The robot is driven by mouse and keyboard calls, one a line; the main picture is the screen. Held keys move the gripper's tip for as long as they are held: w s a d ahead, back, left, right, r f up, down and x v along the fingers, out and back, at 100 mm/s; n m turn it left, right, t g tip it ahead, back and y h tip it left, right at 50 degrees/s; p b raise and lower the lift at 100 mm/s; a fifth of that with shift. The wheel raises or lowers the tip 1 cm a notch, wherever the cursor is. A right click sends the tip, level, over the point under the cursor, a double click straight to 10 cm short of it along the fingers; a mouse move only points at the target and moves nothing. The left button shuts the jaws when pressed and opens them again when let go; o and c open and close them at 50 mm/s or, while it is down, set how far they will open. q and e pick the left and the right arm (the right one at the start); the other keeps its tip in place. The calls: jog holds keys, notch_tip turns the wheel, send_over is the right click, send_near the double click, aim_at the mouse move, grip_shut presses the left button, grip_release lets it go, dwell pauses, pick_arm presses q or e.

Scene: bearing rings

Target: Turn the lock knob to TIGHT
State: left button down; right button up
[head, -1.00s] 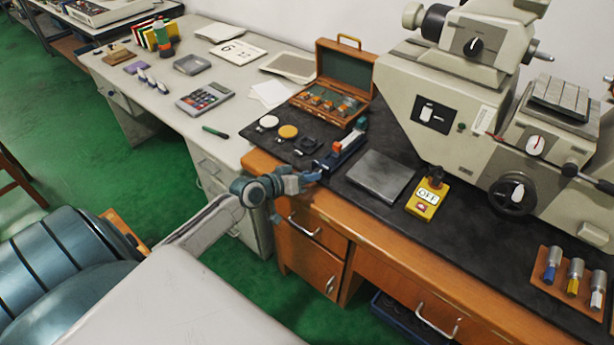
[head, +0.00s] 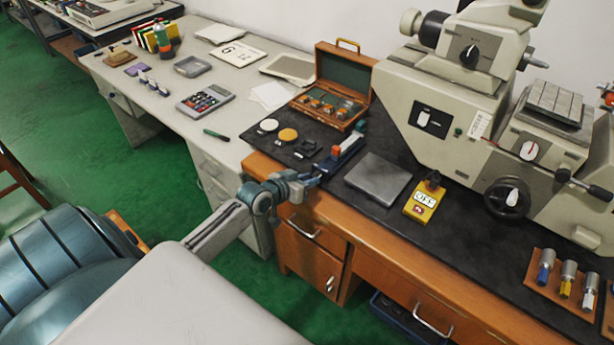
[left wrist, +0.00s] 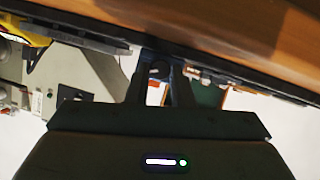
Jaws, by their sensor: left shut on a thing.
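A slim blue fixture (head: 345,155) with a red block (head: 344,139) and a teal end piece stands at the front edge of the black bench mat. My left gripper (head: 312,181) is at its near end, over the bench edge. The gripper is shut on a small part there, seemingly the lock knob, which the fingers mostly hide. In the left wrist view the two dark fingers (left wrist: 160,86) close around a dark part just below the wooden edge. I cannot read any TIGHT mark or see which way the knob points. My right gripper is not in view.
A grey plate (head: 379,179) and a yellow OFF box (head: 424,202) lie right of the fixture. An open wooden case (head: 342,85) stands behind it. A large grey machine (head: 450,110) fills the right.

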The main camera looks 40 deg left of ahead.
pick_arm(q)
jog(key=shift+d+r+m+y+p, duration=0.2)
jog(key=shift+m+y+p, duration=0.55)
jog(key=shift+m, duration=0.25)
jog(key=shift+f+m+y+p, duration=0.15)
jog(key=shift+m+y+p, duration=0.3)
jog(key=shift+m, duration=0.05)
jog(key=c, duration=1.5)
grip_release()
jog(key=shift+c, duration=0.2)
jog(key=shift+s, duration=0.1)
jog(key=b+v, duration=0.1)
jog(key=v, duration=0.9)
jog(key=shift+s+b, duration=0.3)
